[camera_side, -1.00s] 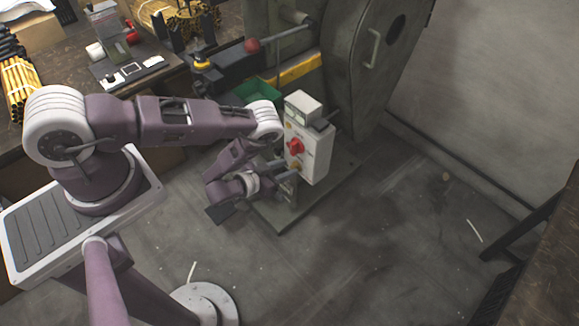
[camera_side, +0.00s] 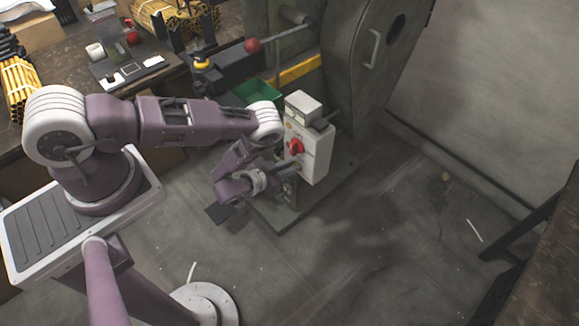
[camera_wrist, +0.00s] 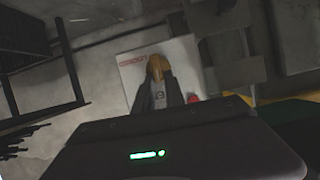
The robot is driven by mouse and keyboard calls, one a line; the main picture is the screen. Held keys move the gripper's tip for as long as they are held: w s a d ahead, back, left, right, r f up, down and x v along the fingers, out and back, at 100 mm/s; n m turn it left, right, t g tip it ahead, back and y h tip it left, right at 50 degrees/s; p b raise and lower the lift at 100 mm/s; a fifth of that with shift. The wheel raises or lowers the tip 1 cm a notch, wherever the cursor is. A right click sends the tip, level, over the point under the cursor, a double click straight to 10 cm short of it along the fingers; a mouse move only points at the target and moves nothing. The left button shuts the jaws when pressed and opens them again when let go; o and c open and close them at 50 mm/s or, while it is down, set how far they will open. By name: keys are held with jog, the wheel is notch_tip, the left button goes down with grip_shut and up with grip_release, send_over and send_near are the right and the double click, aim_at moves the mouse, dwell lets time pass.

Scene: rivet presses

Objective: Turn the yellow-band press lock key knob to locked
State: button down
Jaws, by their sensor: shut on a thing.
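The yellow-band press (camera_side: 345,85) is a large dark green machine with a yellow stripe (camera_side: 300,69). Its pale control box (camera_side: 319,150) stands in front of it and carries a red rotary knob (camera_side: 296,146). My gripper (camera_side: 289,168) is at the lower front of the box, partly hidden by my wrist. In the wrist view, my gripper (camera_wrist: 161,92) is shut on a tan-yellow key knob (camera_wrist: 158,68) on the white panel (camera_wrist: 136,60). The fingers cover part of the knob, and its marks cannot be read. The red knob (camera_wrist: 193,98) shows just right of the fingers.
A lever with a red ball (camera_side: 252,46) and a green bin (camera_side: 258,90) are behind my arm. A workbench (camera_side: 165,75) with yellow rods is at the upper left.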

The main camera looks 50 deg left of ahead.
jog(key=shift+d+f+m+t+y, duration=0.15)
jog(key=shift+d+m+y, duration=0.15)
jog(key=shift+m+y, duration=0.65)
jog(key=shift+d+f+m+t+y, duration=0.15)
jog(key=shift+d+m+y, duration=0.3)
jog(key=shift+m, duration=0.85)
jog(key=shift+d+f+m+t+y, duration=0.1)
jog(key=shift+d+f+m+y, duration=0.1)
jog(key=shift+m+y, duration=0.8)
jog(key=shift+m, duration=0.35)
jog(key=c, duration=1.4)
grip_release()
